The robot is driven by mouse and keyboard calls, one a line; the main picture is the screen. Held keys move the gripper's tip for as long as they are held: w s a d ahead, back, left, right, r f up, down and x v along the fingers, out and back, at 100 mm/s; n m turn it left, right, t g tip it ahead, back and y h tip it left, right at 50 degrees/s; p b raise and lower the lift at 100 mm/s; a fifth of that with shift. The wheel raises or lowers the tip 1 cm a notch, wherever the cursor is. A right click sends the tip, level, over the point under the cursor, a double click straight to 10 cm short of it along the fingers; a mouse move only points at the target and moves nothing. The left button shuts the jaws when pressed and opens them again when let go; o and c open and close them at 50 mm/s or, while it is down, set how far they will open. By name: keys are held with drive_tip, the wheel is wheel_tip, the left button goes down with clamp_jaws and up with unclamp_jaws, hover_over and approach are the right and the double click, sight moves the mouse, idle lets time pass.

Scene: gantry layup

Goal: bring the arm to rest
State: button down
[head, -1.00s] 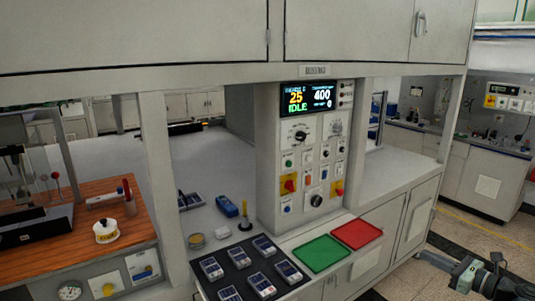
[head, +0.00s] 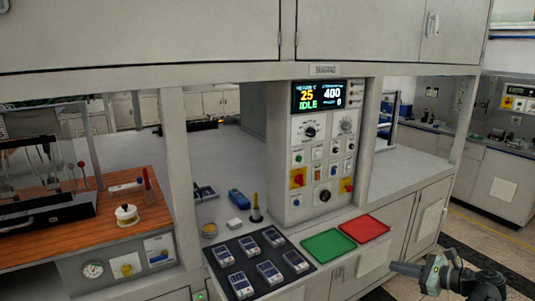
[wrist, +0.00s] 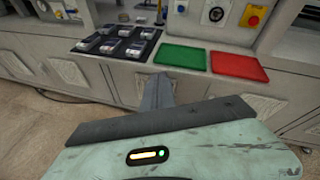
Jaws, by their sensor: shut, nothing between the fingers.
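My gripper (wrist: 158,92) shows in the wrist view as a dark finger shape in front of the cabinet doors, with nothing held. It is shut and stands apart from the bench. In the head view my arm shows at the lower right, in front of the cabinet and over the floor, with its end (head: 405,268) pointing left. No object touches it in either view.
A black mat (head: 232,247) with several small devices lies on the bench. A green tray (head: 328,245) and a red tray (head: 364,228) sit beside it. A control panel (head: 318,150) reading IDLE stands behind. Floor at right (head: 500,232) is clear.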

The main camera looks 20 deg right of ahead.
drive_tip(key=w+a+f+n+g, duration=0.3)
drive_tip(key=a+f+n, duration=0.15)
drive_tip(key=a, duration=0.35)
drive_tip(key=w+a+f+n+g, duration=0.25)
drive_tip(key=a+n, duration=0.25)
drive_tip(key=a, duration=0.3)
drive_tip(key=w+a+f+n+g, duration=0.2)
drive_tip(key=a+f+n+g, duration=0.15)
drive_tip(key=a, duration=0.45)
drive_tip(key=s+a+f+n+g+h, duration=0.1)
drive_tip(key=a+f+n+h, duration=0.1)
drive_tip(key=a+n, duration=0.5)
drive_tip(key=a+f+n+g+h, duration=0.2)
drive_tip(key=a+f+n+h, duration=0.1)
drive_tip(key=a+n, duration=0.4)
drive_tip(key=shift+s+a+n+h, duration=0.35)
drive_tip(key=shift+a+h, duration=0.35)
drive_tip(key=shift+a, duration=0.35)
